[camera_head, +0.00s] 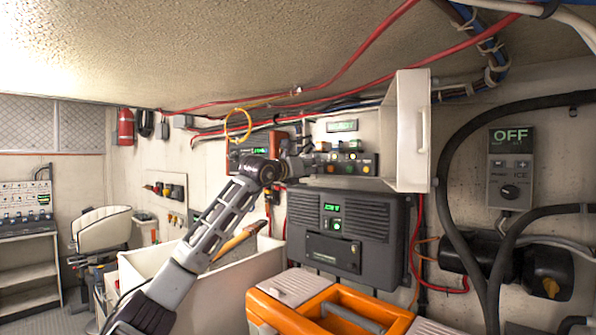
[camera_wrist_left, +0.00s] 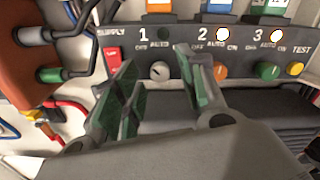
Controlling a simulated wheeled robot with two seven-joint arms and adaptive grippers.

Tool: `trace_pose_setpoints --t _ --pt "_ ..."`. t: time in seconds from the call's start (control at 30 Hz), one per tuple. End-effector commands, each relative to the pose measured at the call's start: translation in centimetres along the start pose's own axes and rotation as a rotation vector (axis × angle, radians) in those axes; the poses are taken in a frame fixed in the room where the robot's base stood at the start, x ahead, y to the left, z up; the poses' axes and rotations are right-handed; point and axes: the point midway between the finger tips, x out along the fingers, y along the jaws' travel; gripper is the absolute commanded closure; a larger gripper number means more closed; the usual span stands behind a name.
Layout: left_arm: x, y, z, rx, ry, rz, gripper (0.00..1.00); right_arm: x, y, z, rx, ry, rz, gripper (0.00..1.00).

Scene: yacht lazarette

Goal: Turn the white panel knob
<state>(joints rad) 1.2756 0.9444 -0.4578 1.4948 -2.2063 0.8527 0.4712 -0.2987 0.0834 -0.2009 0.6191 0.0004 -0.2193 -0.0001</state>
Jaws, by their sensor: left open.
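The white panel knob (camera_wrist_left: 159,71) sits under number 1 on the dark switch panel (camera_wrist_left: 236,50), left of an orange and a green knob. Its pointer mark is too small to read surely. My left gripper (camera_wrist_left: 156,62) is open, with its green-padded fingers on either side of the knob in the picture. I cannot tell whether they touch it. In the head view my left gripper (camera_head: 301,159) is at the left end of the panel (camera_head: 369,164), and the white knob cannot be made out there. My right gripper is not in view.
An open white cabinet door (camera_head: 410,130) juts out right of the panel. A grey unit (camera_head: 375,234) is below it. A red-brown box (camera_wrist_left: 28,35) with cables is close left of the fingers. An orange toolbox (camera_head: 384,309) and a white bin (camera_head: 250,270) stand in front.

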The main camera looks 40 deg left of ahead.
Motion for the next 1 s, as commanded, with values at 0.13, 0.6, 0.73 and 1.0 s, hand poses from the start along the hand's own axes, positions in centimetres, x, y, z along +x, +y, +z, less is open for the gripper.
trace_pose_setpoints --t 0.13,0.6,0.73,1.0 --pt "-0.7 0.1 0.0 0.000 -0.001 0.001 0.60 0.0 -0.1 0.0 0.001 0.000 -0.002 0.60" --pt "-5.1 0.1 0.0 0.001 0.000 0.002 0.60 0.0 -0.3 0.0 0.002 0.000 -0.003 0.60" --pt "-6.4 0.1 -0.1 0.002 0.001 0.002 0.60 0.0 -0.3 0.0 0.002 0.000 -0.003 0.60" --pt "-8.8 0.1 -0.1 0.003 0.002 0.002 0.60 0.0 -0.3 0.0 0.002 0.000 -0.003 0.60"
